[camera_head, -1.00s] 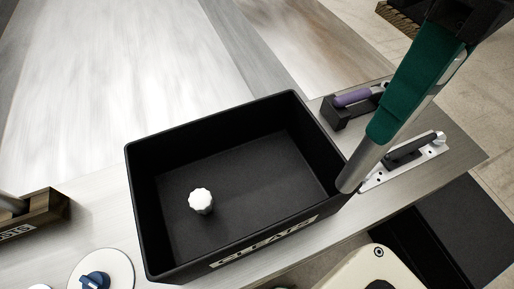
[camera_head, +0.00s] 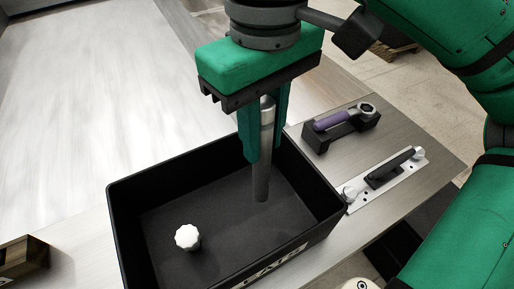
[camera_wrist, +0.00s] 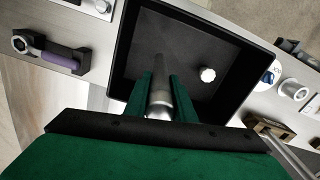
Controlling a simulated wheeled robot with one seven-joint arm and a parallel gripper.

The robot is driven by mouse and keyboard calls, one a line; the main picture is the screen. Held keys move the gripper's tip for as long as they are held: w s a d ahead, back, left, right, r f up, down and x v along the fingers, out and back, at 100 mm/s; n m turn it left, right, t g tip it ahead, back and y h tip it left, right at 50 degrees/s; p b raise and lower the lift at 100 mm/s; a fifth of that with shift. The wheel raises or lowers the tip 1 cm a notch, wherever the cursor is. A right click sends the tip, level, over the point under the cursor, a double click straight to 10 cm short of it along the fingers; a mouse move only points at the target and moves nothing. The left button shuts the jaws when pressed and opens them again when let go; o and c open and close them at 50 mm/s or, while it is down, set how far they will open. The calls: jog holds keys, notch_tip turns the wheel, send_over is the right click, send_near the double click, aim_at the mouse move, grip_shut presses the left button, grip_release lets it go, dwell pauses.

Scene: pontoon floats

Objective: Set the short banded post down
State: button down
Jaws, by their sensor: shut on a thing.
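The short banded post (camera_head: 263,165) is a grey metal rod held upright between the green fingers of my gripper (camera_head: 263,150). Its lower end is inside the black bin (camera_head: 120,215); I cannot tell whether it touches the bin floor. In the wrist view the post (camera_wrist: 160,95) points away between the two fingers (camera_wrist: 160,88), toward the bin (camera_wrist: 250,50). My gripper is shut on the post.
A white knob (camera_head: 187,237) stands in the bin's near left part. A purple-handled tool (camera_head: 340,118) rests in a black holder to the right, beside a metal plate with a black handle (camera_head: 388,172). The bin floor around the post is clear.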

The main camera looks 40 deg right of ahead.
jog(key=shift+w+a+f, duration=0.1)
jog(key=shift+w+f, duration=0.1)
jog(key=shift+f, duration=0.85)
jog(key=shift+w+a+f, duration=0.1)
jog(key=shift+w+f, duration=0.1)
jog(key=shift+f, duration=0.85)
jog(key=shift+w+f, duration=0.15)
jog(key=shift+f, duration=0.35)
jog(key=shift+d+f, duration=0.1)
jog(key=c, duration=1.5)
grip_release()
jog(key=shift+s, duration=0.2)
notch_tip(320, 180, up, 13)
jog(key=shift+r, duration=0.15)
